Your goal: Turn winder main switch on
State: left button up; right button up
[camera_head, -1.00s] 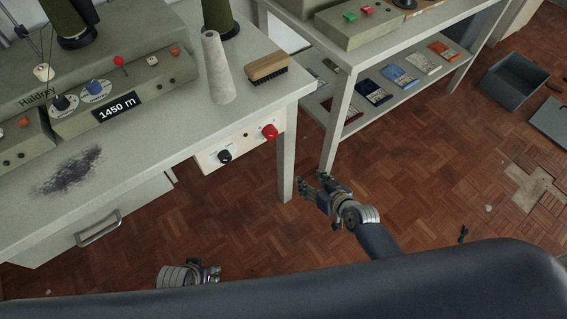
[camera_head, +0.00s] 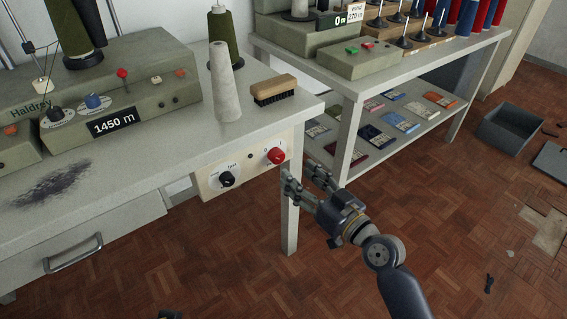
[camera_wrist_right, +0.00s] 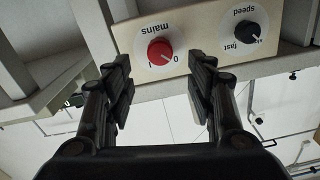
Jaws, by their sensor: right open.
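The red mains knob (camera_head: 276,155) sits on a pale panel (camera_head: 242,172) under the front edge of the table. In the right wrist view the red knob (camera_wrist_right: 160,52) shows upside down beside the "mains" and "0" lettering, ahead of my fingers. My right gripper (camera_head: 305,181) is open and empty, just below and to the right of the red knob, and apart from it. In the right wrist view the gripper's (camera_wrist_right: 160,75) spread fingers lie on either side of the knob. Only a small dark piece, probably of my left gripper (camera_head: 169,315), shows at the bottom edge.
A black speed knob (camera_head: 227,179) is on the same panel, left of the red one. The table leg (camera_head: 290,215) stands close behind my right gripper. A brush (camera_head: 273,90) and grey cone (camera_head: 226,85) stand on the table. A shelf unit (camera_head: 350,140) is behind.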

aim_at(280, 159)
jog(key=x, duration=0.6)
jog(key=shift+w, duration=0.1)
pick_arm(q)
jog(key=shift+w+d+r+t, duration=0.2)
jog(key=shift+w+t, duration=0.15)
jog(key=shift+w, duration=0.4)
jog(key=shift+w+d+r+t, duration=0.2)
jog(key=shift+w+t, duration=0.15)
jog(key=shift+w, duration=0.35)
pick_arm(e)
jog(key=shift+w+a, duration=0.45)
jog(key=shift+w, duration=0.1)
jog(key=c, duration=1.1)
